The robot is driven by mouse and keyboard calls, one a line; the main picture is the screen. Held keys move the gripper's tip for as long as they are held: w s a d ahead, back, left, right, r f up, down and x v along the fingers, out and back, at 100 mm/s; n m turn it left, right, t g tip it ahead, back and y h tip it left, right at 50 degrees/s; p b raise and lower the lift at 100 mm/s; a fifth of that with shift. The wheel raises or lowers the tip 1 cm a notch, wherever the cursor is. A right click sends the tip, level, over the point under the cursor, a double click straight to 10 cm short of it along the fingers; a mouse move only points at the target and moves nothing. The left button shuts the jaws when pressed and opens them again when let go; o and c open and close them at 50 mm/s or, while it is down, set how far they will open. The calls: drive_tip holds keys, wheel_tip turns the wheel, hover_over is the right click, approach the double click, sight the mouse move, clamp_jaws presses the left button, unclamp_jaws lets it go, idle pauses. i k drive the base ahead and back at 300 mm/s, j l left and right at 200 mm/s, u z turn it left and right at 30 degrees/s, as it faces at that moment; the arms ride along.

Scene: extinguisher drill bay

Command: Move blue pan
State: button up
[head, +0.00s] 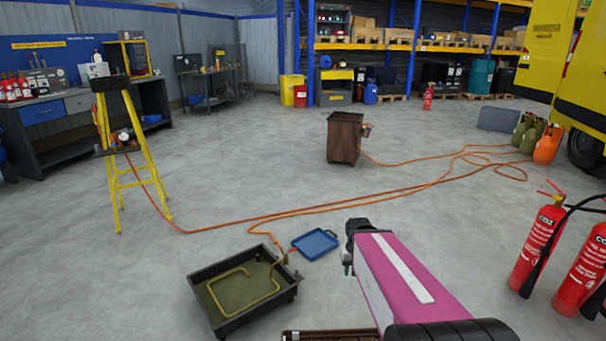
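The blue pan (315,244) is a shallow, square-cornered tray lying flat on the grey floor, near the lower middle of the head view. A small red piece shows at its left corner. My magenta arm reaches in from the lower right. My gripper (348,262) is at its far end, just right of the pan in the picture. A gap of floor shows between them. The fingers are small, dark and partly hidden by my arm, so I cannot tell whether they are open or shut. Nothing is seen held.
A dark tray (215,313) with a bent yellow pipe stands left of the pan. Orange hoses (330,207) run across the floor behind it. Red CO2 extinguishers (537,243) stand at right, a yellow stand (145,175) at left, a brown bin (344,140) further back. Mid-floor is otherwise clear.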

sight(313, 244)
drive_tip(key=i+l, duration=1.4)
drive_tip(key=l, duration=0.2)
drive_tip(key=i+l+u, duration=0.1)
drive_tip(key=i+l, duration=0.65)
drive_tip(key=l, duration=0.1)
